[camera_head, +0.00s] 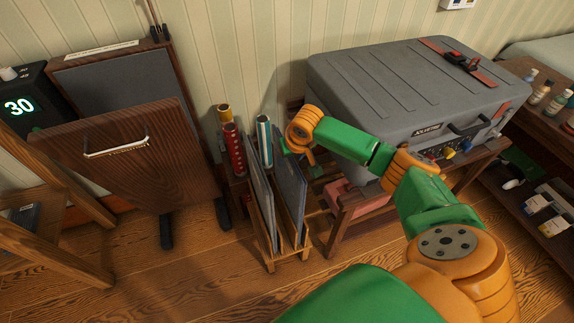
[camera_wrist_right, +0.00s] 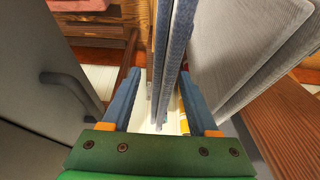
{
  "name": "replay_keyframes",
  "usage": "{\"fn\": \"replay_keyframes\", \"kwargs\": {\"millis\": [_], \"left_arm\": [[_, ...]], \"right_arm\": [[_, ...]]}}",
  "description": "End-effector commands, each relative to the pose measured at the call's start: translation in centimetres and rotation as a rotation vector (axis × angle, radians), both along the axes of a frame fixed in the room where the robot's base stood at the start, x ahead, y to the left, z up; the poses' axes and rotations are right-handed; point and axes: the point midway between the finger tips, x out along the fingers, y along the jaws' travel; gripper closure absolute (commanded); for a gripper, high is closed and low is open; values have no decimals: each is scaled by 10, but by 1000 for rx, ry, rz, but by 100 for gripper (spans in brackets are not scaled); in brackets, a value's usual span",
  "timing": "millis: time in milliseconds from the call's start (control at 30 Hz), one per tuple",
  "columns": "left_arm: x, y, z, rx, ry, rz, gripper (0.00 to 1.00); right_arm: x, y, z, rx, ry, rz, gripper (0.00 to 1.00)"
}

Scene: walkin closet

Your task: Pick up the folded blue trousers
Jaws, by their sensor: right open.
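A thin, upright blue slab, which looks like the folded blue trousers (camera_head: 291,188), stands in a slatted wooden rack (camera_head: 270,262). In the right wrist view the blue cloth (camera_wrist_right: 179,50) shows as narrow upright layers, with its upper edge between the finger lines. My right gripper (camera_head: 302,150) is open, close above the rack; its two fingers (camera_wrist_right: 160,88) lie on either side of the blue edge, with visible gaps. Nothing looks gripped. A similar grey-blue panel (camera_head: 261,195) stands beside it in the rack. My left gripper is not in view.
A grey case (camera_head: 400,85) on a wooden stand is close to the right of the rack. Red, teal and yellow rolled items (camera_head: 234,150) stand behind the rack. A wooden trouser press (camera_head: 135,165) is at left. The floor in front is clear.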

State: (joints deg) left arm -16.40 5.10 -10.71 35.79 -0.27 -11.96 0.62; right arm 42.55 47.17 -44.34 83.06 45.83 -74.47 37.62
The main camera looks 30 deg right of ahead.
Motion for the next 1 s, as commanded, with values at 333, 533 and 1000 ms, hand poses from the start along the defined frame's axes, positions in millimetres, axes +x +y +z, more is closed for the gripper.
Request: {"fn": "replay_keyframes", "kwargs": {"millis": [333, 533, 1000], "left_arm": [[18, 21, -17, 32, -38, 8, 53], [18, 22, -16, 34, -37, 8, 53], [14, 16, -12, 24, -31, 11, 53]], "right_arm": [[15, -3, -35, -2, -1, 1, 40], [15, -3, -34, -2, -1, 1, 40], [15, -3, -39, -2, -1, 1, 40]]}}
